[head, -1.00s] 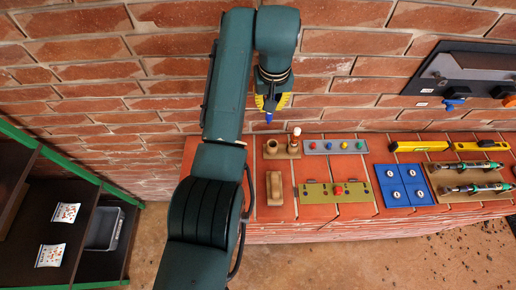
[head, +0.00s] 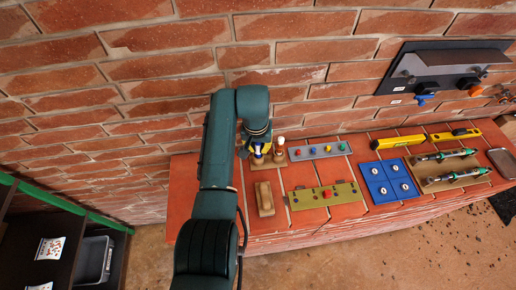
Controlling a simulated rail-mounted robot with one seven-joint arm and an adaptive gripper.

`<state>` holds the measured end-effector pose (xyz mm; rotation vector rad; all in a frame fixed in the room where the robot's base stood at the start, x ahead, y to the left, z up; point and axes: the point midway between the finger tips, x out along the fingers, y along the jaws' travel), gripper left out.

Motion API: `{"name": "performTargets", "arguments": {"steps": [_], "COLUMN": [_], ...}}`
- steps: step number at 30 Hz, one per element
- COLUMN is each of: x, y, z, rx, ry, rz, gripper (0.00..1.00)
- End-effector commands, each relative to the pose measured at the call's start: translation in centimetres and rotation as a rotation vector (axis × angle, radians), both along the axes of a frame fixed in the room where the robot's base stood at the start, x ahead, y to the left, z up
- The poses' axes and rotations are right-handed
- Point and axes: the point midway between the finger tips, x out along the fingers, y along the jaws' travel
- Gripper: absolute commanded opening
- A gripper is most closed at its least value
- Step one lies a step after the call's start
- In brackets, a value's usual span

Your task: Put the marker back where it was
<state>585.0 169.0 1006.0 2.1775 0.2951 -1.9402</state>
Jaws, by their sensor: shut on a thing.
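My gripper (head: 257,151), with yellow fingers, is shut on the blue marker (head: 258,154). Only a short blue part of the marker shows between the fingers. They are at the left side of a small wooden holder (head: 270,163) near the brick wall. A light-tipped wooden piece (head: 280,143) stands upright at the holder's right side. My gripper hides the holder's left part, so I cannot tell whether the marker is inside it or just above it.
On the red tiled bench (head: 238,228) are a wooden block (head: 264,199), a grey button strip (head: 318,151), an olive panel (head: 325,196), blue plates (head: 389,182), and yellow levels (head: 397,142). A dark wall fixture (head: 445,68) hangs at right.

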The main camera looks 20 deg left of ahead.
Motion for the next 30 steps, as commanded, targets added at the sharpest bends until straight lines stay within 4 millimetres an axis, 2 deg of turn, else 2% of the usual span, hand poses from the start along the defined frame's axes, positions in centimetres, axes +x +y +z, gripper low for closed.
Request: {"name": "performTargets", "arguments": {"steps": [1,11,12,15,22,25,30], "x": [0.0,0.0,0.0,0.0,0.0,0.0,-0.2], "y": [0.0,0.0,0.0,0.0,0.0,0.0,0.0], "z": [-0.7,-1.1,-1.0,-1.0,-0.9,-0.3,3.0], "rx": [0.000,0.000,0.000,0.000,0.000,0.001,0.003], "ry": [0.000,-0.001,-0.001,-0.001,-0.001,-0.003,-0.006], "rz": [0.000,0.001,0.001,0.001,0.001,0.001,0.001], "gripper": [0.00,0.00,0.20,0.35,0.35,0.35,0.35]}}
